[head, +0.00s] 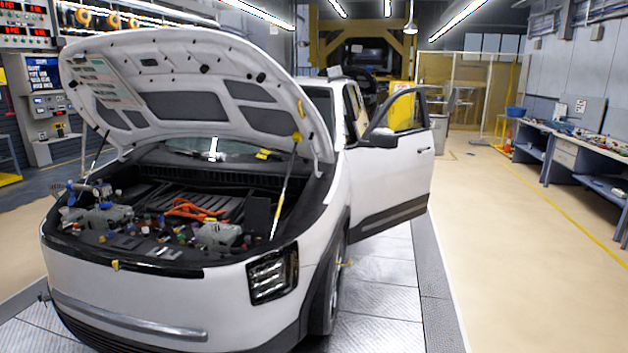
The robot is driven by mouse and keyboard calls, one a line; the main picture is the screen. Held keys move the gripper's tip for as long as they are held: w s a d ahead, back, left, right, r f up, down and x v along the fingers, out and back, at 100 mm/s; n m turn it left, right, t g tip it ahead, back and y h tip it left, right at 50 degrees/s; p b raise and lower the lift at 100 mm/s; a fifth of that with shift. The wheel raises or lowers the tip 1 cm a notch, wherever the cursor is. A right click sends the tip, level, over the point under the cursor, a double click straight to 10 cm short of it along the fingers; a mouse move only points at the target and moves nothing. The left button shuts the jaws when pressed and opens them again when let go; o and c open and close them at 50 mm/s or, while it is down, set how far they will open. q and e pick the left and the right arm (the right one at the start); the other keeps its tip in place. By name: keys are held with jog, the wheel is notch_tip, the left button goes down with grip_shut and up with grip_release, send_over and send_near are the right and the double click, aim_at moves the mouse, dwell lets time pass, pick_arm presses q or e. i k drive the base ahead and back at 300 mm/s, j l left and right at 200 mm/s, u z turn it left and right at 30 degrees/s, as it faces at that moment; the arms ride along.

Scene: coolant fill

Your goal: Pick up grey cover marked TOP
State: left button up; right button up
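A white car (140,290) stands in front of me with its hood (160,70) raised. In the open engine bay are small parts, orange cables (192,209) and a dark upright panel (258,216) at the right. I cannot pick out a grey cover marked TOP; no such lettering is legible at this distance. Neither of my grippers is in view.
The car's door (395,165) on the right stands open. A prop rod (285,188) crosses the bay's right side. A workbench (565,140) lines the right wall, and instrument cabinets (35,100) stand at the left. The floor (510,240) right of the car is clear.

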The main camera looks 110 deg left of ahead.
aim_at(165, 253)
jog(key=u, duration=4)
jog(key=i+u, duration=0.15)
jog(key=u, duration=0.25)
jog(key=i+u, duration=0.1)
jog(key=u, duration=0.25)
jog(key=i+u, duration=0.15)
jog(key=u, duration=0.25)
jog(key=i+u, duration=0.1)
jog(key=u, duration=0.25)
